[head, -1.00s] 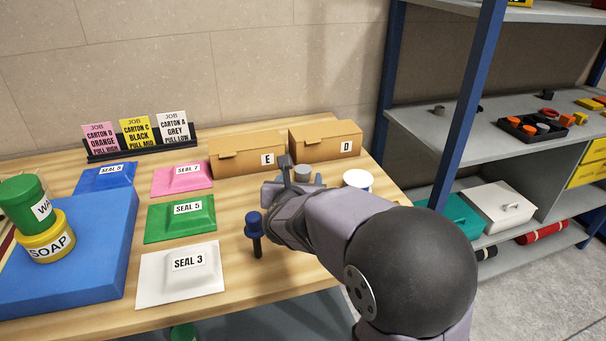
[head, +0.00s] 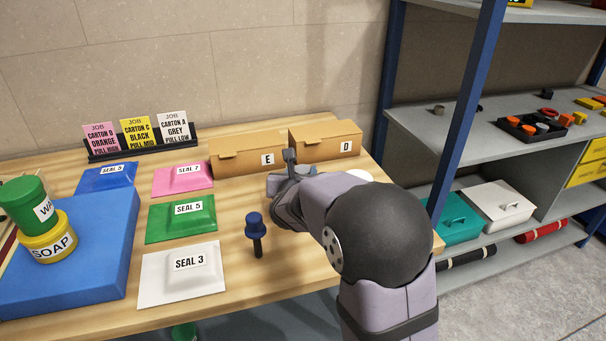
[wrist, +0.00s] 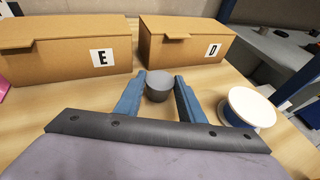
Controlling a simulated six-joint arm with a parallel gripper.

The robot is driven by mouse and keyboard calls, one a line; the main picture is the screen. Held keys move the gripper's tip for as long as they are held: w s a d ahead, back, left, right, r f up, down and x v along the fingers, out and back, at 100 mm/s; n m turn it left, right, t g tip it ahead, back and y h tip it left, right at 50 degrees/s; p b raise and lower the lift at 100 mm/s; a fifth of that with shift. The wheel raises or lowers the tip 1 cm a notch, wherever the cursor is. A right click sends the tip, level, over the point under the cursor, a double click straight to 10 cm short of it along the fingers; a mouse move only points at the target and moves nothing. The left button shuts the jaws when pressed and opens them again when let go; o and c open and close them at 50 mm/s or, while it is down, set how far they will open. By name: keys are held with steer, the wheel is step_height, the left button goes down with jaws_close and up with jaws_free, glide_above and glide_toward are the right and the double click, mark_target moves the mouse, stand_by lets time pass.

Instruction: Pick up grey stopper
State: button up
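The grey stopper (wrist: 158,84) stands upright on the wooden table in front of the cartons, seen in the wrist view. In the head view it is hidden behind my arm and gripper. My gripper (wrist: 158,90) is open, with its two blue fingers to the left and right of the stopper. The stopper's near part lies between the fingertips, with a small gap on either side. In the head view my gripper (head: 290,165) is low over the table near carton E.
Carton E (wrist: 62,58) and carton D (wrist: 185,42) stand just behind the stopper. A white-topped spool (wrist: 250,108) stands close to the right finger. A blue-headed tool (head: 256,228) stands left of my arm. Seal packets, including white SEAL 3 (head: 182,275), lie farther left.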

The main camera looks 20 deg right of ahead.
stand_by(0.3)
step_height(320, 180, up, 10)
steer(key=p, duration=0.3)
stand_by(0.4)
